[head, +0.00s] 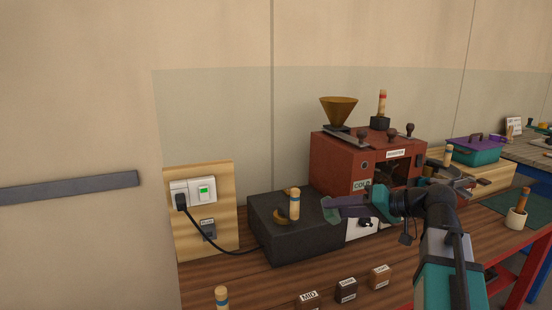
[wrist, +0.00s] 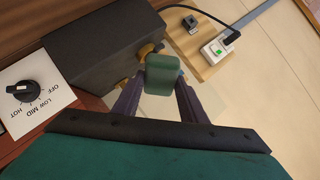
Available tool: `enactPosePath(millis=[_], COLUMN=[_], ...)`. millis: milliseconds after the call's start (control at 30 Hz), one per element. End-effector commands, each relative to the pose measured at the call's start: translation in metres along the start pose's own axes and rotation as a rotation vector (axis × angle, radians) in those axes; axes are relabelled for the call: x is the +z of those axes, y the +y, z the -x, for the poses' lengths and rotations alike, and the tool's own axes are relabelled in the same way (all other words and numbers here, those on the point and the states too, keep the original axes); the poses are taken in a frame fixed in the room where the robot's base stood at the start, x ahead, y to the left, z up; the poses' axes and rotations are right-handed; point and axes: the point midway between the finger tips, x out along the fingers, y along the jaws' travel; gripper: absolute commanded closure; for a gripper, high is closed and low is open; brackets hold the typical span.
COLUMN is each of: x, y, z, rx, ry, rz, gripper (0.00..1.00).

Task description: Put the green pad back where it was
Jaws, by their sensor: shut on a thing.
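The green pad (wrist: 163,75) is held between the fingertips of my gripper (wrist: 159,88) in the wrist view. In the head view the pad (head: 329,210) shows at the left tip of my gripper (head: 337,205). The gripper is shut on it and holds it in the air, in front of the right part of the dark box (head: 290,241) as the head camera sees it. The pad appears apart from the box. I cannot tell which spot is the pad's earlier place.
The red roaster (head: 335,158) is behind my arm. A socket board (head: 236,219) with a plugged cable stands left. Small labelled blocks (head: 346,291) line the bench front.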

Motion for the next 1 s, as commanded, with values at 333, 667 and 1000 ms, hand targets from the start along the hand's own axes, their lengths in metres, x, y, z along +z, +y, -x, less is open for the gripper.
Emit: enactPosePath(millis=[333,667,1000], x=[0.0021,0.0018,0.0018], y=[0.0037,0.0036,0.0033], z=[-0.002,-0.0019,-0.0018], rx=[0.0,0.0,-0.001], ry=[0.0,0.001,0.0], rz=[0.24,0.464,0.693], gripper=[0.8,0.8,0.8])
